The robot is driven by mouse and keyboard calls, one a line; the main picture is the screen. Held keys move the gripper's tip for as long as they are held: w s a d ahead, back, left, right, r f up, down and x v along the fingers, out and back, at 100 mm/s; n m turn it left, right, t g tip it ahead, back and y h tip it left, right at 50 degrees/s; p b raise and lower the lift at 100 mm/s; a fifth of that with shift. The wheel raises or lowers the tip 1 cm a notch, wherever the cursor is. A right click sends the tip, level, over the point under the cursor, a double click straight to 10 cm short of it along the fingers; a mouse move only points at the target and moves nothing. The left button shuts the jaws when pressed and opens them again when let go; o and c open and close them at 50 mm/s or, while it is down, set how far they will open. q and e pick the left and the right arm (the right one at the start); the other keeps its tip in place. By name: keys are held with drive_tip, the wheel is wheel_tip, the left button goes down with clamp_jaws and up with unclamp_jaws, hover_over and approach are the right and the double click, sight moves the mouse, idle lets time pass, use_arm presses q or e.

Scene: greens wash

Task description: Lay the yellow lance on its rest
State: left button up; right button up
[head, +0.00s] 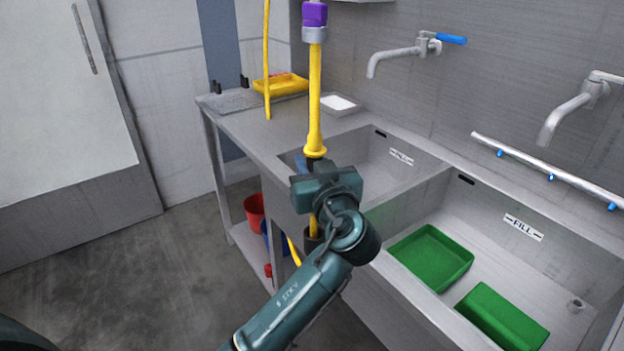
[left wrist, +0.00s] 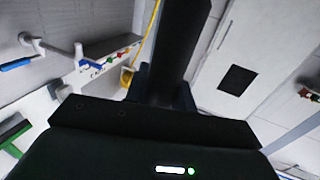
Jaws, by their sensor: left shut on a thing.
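The yellow lance (head: 315,100) stands nearly upright in the head view. It has a purple tip and grey collar at the top and a yellow flange lower down. My left gripper (head: 315,172) is shut on it just below the flange, in front of the left basin's near edge. The gripper and wrist hide part of the lance; a yellow piece shows again below. In the left wrist view a dark bar fills the space between the fingers. My right gripper is out of view.
A yellow tray (head: 281,85) and a white tray (head: 339,105) are on the counter, beside a hanging yellow hose (head: 267,50). Two green crates (head: 431,257) lie in the right basin. Taps (head: 403,53) project from the wall. A red bucket (head: 254,209) stands below; floor at left is clear.

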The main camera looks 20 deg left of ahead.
sight(311, 145)
use_arm(q)
drive_tip(key=shift+r+p, duration=1.1)
drive_tip(key=shift+r, duration=1.15)
drive_tip(key=shift+o, duration=0.4)
drive_tip(key=shift+f, duration=0.15)
drive_tip(key=shift+c, duration=0.3)
